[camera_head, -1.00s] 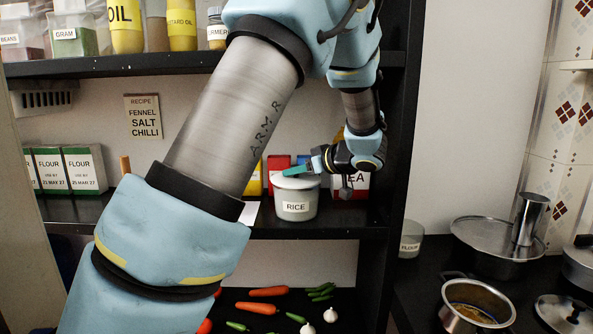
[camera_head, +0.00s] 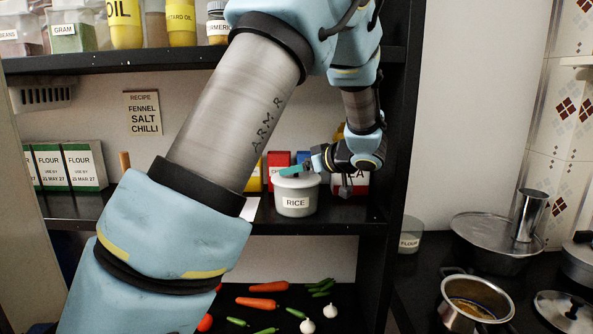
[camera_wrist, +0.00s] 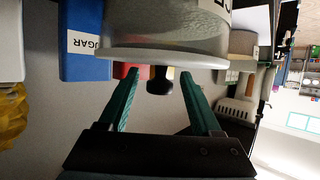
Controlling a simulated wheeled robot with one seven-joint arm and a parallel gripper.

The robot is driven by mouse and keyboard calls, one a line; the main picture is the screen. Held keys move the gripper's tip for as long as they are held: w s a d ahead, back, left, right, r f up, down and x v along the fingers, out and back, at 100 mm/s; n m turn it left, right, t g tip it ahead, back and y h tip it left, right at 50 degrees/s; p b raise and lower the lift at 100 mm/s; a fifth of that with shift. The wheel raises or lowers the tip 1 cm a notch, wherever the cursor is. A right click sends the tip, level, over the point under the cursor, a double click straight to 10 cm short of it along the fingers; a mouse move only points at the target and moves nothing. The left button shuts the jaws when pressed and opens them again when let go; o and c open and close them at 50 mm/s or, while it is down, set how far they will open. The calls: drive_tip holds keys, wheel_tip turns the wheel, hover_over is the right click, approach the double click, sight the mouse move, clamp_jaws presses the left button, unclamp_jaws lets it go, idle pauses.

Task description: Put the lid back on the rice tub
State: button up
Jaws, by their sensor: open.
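The white rice tub (camera_head: 296,203), labelled RICE, stands upright on the middle shelf. Its pale lid (camera_head: 297,181) rests on the tub's mouth; it also shows as a wide disc in the wrist view (camera_wrist: 125,55). The dark lid knob (camera_wrist: 160,83) points toward my gripper. My gripper (camera_head: 292,170) is just above the lid, its teal fingers reaching in from the right. In the wrist view, my gripper (camera_wrist: 159,76) is open, with one finger on each side of the knob and gaps between. The head view hides the knob behind the fingers.
Red and yellow packs stand behind the tub; a blue SUGAR pack (camera_wrist: 87,45) shows in the wrist view. Flour boxes (camera_head: 68,167) stand at the left of the shelf. The black shelf upright (camera_head: 387,170) is close to my wrist's right. Pots (camera_head: 476,303) stand at right.

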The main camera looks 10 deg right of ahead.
drive_tip(key=shift+r, duration=0.45)
drive_tip(key=b+v, duration=0.2)
drive_tip(key=v, duration=1)
drive_tip(key=shift+f, duration=0.15)
